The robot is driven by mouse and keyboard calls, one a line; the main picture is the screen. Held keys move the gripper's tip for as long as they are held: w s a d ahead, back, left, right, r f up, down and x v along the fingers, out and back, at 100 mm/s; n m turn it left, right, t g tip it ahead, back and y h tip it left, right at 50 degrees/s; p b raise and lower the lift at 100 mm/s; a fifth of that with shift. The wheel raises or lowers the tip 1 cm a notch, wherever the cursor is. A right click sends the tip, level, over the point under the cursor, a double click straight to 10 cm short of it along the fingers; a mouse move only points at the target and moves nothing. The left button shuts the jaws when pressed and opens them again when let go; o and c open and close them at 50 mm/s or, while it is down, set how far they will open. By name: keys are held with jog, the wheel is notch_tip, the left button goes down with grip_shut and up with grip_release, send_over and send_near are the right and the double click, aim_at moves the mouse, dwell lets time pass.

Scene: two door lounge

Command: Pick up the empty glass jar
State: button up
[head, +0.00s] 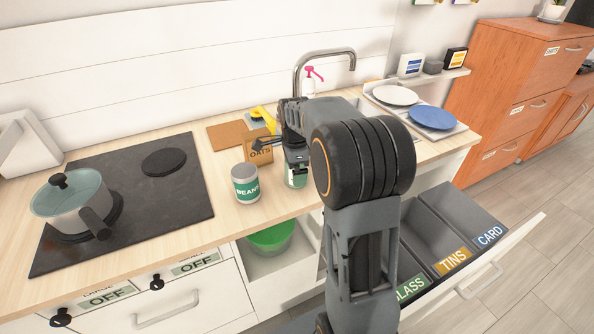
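A small jar-like container with a green band (297,180), probably the glass jar, stands on the wooden counter beside my arm. Only its lower part shows; my gripper and arm hide the rest. My gripper (280,152) is directly above and over it, pointing down at the counter. I cannot tell whether the fingers touch the jar or how far apart they are. A tin labelled BEANS (245,184) stands to the left, and a brown OATS box (258,151) stands just behind my gripper.
A black hob (130,195) with a lidded pot (75,208) is at left. A sink tap (322,54) and plates (432,117) are behind. An open drawer (452,240) has bins labelled GLASS, TINS and CARD.

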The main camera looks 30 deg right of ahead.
jog(key=shift+c, duration=0.5)
jog(key=c, duration=0.9)
jog(key=shift+c, duration=0.3)
jog(key=shift+r, duration=0.15)
